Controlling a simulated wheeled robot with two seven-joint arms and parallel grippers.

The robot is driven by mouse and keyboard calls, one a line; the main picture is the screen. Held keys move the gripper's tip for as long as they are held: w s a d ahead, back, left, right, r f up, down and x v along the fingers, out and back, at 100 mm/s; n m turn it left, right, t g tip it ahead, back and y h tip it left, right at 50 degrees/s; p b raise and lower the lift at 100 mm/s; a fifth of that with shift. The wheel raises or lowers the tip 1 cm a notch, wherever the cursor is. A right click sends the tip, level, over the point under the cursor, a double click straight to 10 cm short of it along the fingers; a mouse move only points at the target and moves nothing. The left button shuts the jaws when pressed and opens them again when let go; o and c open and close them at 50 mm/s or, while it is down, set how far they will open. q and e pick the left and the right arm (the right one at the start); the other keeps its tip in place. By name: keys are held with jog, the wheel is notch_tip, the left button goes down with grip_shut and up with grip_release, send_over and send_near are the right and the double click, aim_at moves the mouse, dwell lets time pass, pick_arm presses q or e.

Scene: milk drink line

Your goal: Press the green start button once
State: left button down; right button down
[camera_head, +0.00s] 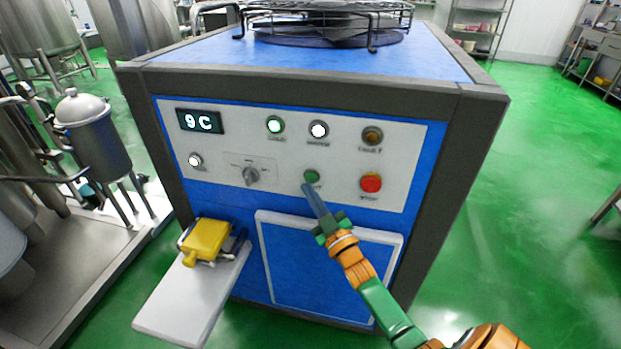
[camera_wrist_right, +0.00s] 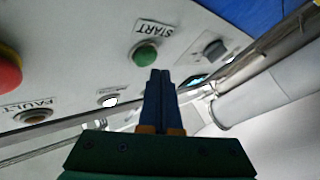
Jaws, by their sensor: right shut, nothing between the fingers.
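The green start button (camera_head: 311,176) is on the white control panel (camera_head: 225,140) of the blue machine, left of the red stop button (camera_head: 371,183). In the right wrist view the green button (camera_wrist_right: 145,54) sits beside its START label. My right gripper (camera_head: 308,190) is shut and empty, its fingertips just below the button in the head view. In the right wrist view the shut fingertips (camera_wrist_right: 160,73) appear close to the button's edge. I cannot tell whether they touch it. My left gripper is not in view.
The panel also has a display reading 9C (camera_head: 200,121), a selector knob (camera_head: 250,176) and several lamps. A yellow object (camera_head: 205,240) rests on a pale shelf (camera_head: 190,300) at the lower left. Green floor (camera_head: 540,190) is open to the right.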

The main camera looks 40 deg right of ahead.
jog(key=s+a+p, duration=0.2)
jog(key=s+a, duration=0.1)
jog(key=shift+s+a+p, duration=0.1)
jog(key=shift+a+p, duration=0.3)
dwell(0.6)
